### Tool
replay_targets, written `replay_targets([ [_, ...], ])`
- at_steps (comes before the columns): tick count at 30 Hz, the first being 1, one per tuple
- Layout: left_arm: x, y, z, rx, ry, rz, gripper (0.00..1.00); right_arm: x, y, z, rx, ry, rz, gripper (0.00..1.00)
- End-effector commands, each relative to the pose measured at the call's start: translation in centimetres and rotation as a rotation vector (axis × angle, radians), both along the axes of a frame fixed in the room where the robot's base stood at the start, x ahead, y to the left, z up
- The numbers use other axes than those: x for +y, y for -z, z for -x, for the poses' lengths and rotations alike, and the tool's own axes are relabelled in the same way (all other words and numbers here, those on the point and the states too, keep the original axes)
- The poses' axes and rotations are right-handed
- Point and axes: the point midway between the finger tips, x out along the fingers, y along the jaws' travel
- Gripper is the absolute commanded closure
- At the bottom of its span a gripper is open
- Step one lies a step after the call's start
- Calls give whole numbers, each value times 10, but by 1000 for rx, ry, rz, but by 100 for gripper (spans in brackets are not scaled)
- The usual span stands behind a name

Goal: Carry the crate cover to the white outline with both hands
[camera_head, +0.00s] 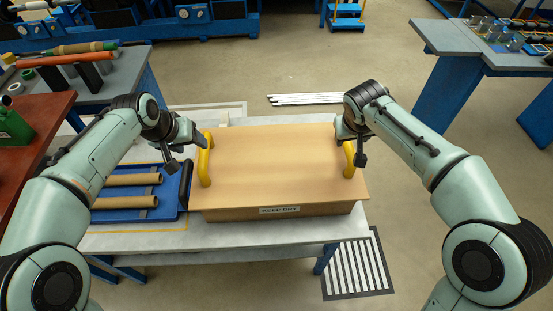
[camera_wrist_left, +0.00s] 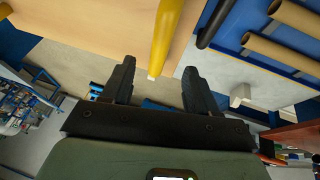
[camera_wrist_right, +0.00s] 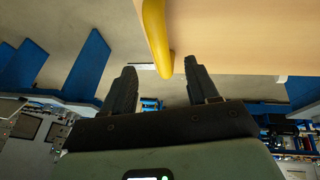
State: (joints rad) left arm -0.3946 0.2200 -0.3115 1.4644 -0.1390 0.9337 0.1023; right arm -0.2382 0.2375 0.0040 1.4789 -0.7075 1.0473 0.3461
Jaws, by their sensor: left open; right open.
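The crate cover (camera_head: 275,165) is a flat light-wood lid on a shallow wooden crate on the grey table, with a label on its front. It has a yellow handle at each end. My left gripper (camera_head: 186,148) is open at the left handle (camera_head: 205,160); in the left wrist view this handle (camera_wrist_left: 169,30) reaches between the open fingers. My right gripper (camera_head: 352,145) is open at the right handle (camera_head: 349,160); in the right wrist view this handle (camera_wrist_right: 157,35) reaches between the fingers. Neither gripper is closed on a handle. A pale outline (camera_head: 243,108) shows partly behind the cover's left rear.
A blue tray (camera_head: 184,190) with brown tubes lies left of the crate. White bars (camera_head: 305,98) lie behind it. A striped grate (camera_head: 357,268) is on the floor at the front right. Benches stand at left and right, with open floor between.

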Motion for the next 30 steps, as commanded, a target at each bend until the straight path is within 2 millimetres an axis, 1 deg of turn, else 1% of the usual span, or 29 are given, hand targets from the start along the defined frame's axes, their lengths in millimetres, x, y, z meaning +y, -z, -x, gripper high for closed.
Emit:
replay_targets([
  [1,-2,11,-3,7,1,-2,41,-2,10,-3,5,0,1,41],
  [9,-10,60,-24,6,0,-3,41,-12,59,-24,5,0,1,41],
  [15,-16,87,-36,3,-1,-1,41,-17,87,-36,3,0,0,41],
  [18,-18,95,-40,2,0,-2,41,-18,95,-40,2,-1,0,41],
  [21,-19,100,-42,2,1,-1,41,-19,99,-42,1,1,1,41],
  [30,-19,101,-43,1,1,-1,41,-19,101,-43,0,-1,0,41],
])
